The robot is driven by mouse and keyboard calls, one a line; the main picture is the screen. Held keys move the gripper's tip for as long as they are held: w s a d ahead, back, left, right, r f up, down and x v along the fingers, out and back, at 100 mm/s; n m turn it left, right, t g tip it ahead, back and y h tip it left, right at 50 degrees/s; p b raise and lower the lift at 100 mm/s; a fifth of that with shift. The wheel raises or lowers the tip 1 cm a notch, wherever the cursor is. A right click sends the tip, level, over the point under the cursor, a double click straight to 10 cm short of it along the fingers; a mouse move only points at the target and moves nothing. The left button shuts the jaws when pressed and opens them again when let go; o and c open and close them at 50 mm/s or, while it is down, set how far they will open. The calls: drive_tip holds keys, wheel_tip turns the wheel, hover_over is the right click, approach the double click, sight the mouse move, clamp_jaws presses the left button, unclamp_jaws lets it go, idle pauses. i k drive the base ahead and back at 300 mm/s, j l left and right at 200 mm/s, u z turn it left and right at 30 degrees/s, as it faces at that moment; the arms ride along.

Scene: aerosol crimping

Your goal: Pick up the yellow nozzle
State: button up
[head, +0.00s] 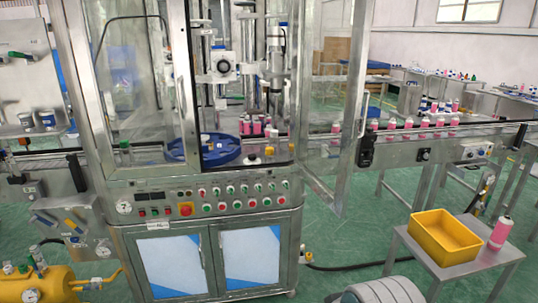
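I cannot make out the yellow nozzle for certain. A small yellow spot (268,151) shows on the machine's deck, right of the blue round turntable (222,152). Another small yellow-and-white piece (307,255) is low beside the right edge of the machine's cabinet. Both are too small to identify. My gripper is not in view; a grey rounded part of my own body shows at the bottom edge.
The crimping machine (205,200) stands in the middle. A conveyor (420,134) carries pink cans to the right. A yellow bin (445,235) and a pink can (499,234) stand on a metal table (462,266).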

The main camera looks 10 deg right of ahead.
sight(269, 150)
drive_tip(key=i+j+z, duration=0.15)
drive_tip(key=i+j, duration=0.25)
drive_tip(key=i, duration=0.25)
drive_tip(key=i+j+z, duration=0.1)
drive_tip(key=i+j, duration=0.4)
drive_tip(key=i+z, duration=0.15)
drive_tip(key=z, duration=0.3)
drive_tip(key=i+j+z, duration=0.1)
drive_tip(key=z, duration=0.35)
drive_tip(key=i+j+z, duration=0.15)
drive_tip(key=z, duration=0.3)
drive_tip(key=i+j, duration=0.15)
drive_tip(key=i+z, duration=0.05)
